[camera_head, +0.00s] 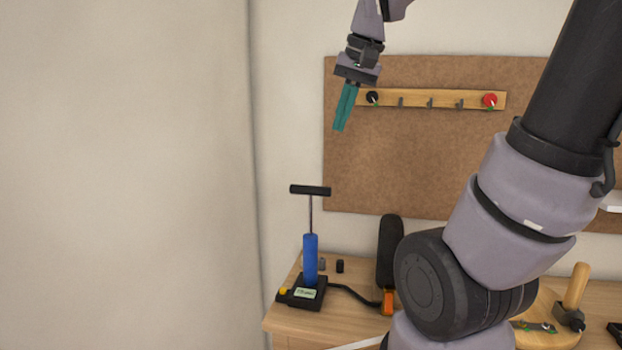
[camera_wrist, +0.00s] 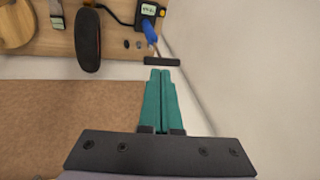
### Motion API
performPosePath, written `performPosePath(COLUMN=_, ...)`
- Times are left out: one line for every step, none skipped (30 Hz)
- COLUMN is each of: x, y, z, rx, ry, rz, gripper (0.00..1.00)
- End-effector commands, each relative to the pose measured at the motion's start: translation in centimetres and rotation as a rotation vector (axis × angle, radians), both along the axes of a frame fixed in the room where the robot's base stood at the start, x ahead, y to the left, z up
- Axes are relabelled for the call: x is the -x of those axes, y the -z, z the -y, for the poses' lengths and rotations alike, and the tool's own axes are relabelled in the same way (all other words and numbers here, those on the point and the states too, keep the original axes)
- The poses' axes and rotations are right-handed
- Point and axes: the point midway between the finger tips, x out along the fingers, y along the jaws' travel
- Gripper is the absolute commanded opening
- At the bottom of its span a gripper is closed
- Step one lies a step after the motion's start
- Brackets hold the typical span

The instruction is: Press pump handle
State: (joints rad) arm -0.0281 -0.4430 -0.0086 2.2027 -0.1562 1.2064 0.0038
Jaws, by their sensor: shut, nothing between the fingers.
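The pump stands upright on the wooden table near its left end in the head view. It has a blue cylinder (camera_head: 310,258), a thin rod and a black T-shaped pump handle (camera_head: 310,190) raised well above the cylinder. In the wrist view the handle (camera_wrist: 162,61) lies just beyond the fingertips, with the blue cylinder (camera_wrist: 151,31) behind it. My gripper (camera_head: 338,128) has teal fingers, shut together and empty. It is above the handle and a little to its right, apart from it. The closed fingertips also show in the wrist view (camera_wrist: 161,72).
A brown board (camera_head: 430,150) with a wooden hook rail (camera_head: 430,99) is on the wall behind. A tall black object (camera_head: 389,250) stands right of the pump, near an orange item (camera_head: 387,301). Two small dark cylinders are by the pump. The space left of the pump is clear up to the wall.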

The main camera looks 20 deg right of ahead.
Motion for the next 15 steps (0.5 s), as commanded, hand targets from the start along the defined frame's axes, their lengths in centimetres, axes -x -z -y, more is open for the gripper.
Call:
performPosePath(x=-1.5, y=-0.2, z=-0.1, rx=0.003, ry=0.003, rz=-0.045, gripper=0.0)
performPosePath(x=-2.2, y=-0.4, z=-0.1, rx=0.006, ry=0.005, rz=-0.07, gripper=0.0)
performPosePath(x=-3.2, y=-0.5, z=-0.1, rx=0.008, ry=0.009, rz=-0.105, gripper=0.0)
performPosePath(x=-4.0, y=-0.6, z=-0.1, rx=0.012, ry=0.012, rz=-0.13, gripper=0.0)
performPosePath(x=-4.8, y=-0.6, z=-0.2, rx=0.013, ry=0.016, rz=-0.155, gripper=0.0)
performPosePath(x=-5.8, y=-0.7, z=-0.2, rx=0.018, ry=0.022, rz=-0.189, gripper=0.0)
performPosePath(x=-6.6, y=-0.6, z=-0.3, rx=0.021, ry=0.027, rz=-0.213, gripper=0.0)
performPosePath(x=-7.3, y=-0.6, z=-0.3, rx=0.025, ry=0.032, rz=-0.238, gripper=0.0)
performPosePath(x=-8.4, y=-0.5, z=-0.3, rx=0.03, ry=0.04, rz=-0.271, gripper=0.0)
performPosePath(x=-9.1, y=-0.4, z=-0.4, rx=0.033, ry=0.046, rz=-0.295, gripper=0.0)
performPosePath(x=-9.9, y=-0.3, z=-0.5, rx=0.036, ry=0.051, rz=-0.318, gripper=0.0)
performPosePath(x=-10.8, y=-0.1, z=-0.5, rx=0.041, ry=0.06, rz=-0.347, gripper=0.0)
performPosePath(x=-11.5, y=0.0, z=-0.6, rx=0.045, ry=0.066, rz=-0.367, gripper=0.0)
performPosePath(x=-12.1, y=0.2, z=-0.7, rx=0.048, ry=0.071, rz=-0.387, gripper=0.0)
performPosePath(x=-12.9, y=0.4, z=-0.8, rx=0.052, ry=0.079, rz=-0.41, gripper=0.0)
